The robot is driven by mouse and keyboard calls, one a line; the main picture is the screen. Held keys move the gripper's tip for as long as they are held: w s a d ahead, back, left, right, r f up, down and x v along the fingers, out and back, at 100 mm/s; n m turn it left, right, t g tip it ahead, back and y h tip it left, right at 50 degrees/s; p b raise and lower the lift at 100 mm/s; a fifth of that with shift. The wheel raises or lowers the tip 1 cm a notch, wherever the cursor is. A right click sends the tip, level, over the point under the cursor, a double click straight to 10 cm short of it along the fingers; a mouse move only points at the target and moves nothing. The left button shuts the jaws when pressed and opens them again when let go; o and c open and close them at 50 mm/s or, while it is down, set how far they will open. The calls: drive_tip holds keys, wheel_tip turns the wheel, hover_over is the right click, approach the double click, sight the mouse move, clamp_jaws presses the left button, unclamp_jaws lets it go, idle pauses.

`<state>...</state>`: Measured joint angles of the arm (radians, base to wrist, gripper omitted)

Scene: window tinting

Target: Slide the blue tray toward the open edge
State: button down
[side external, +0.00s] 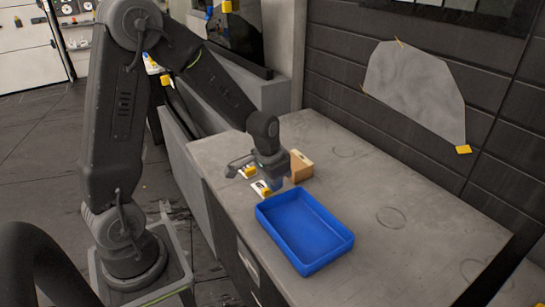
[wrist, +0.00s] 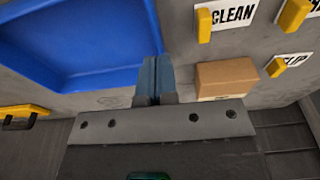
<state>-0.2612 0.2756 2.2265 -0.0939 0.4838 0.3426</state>
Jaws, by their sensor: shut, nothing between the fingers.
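The blue tray (side external: 304,228) is shallow, rectangular and looks empty. It lies flat on the grey counter in the side external view. My gripper (side external: 275,184) is over the counter by the tray's far left end. In the wrist view the tray (wrist: 85,45) fills the upper left. The fingers of my gripper (wrist: 152,78) are closed together, with nothing between them, close to the tray's edge. I cannot tell whether they touch it.
The grey counter (side external: 390,255) is clear around the tray's right side. A cardboard-brown box (side external: 301,165) stands just behind my gripper. Labels with yellow clips, one a "CLEAN" label (wrist: 232,14), lie nearby. A dark panelled wall (side external: 350,75) borders the counter's right side.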

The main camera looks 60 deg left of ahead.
wheel_tip(320, 180, up, 11)
drive_tip(key=s, duration=0.2)
drive_tip(key=m+t, duration=0.7)
drive_tip(key=m, duration=2.9)
approach(323, 212)
wheel_tip(323, 212, down, 5)
drive_tip(key=shift+w+d+r, duration=0.1)
drive_tip(key=shift+r, duration=0.05)
drive_tip(key=w, duration=0.2)
drive_tip(key=shift+w, duration=1.1)
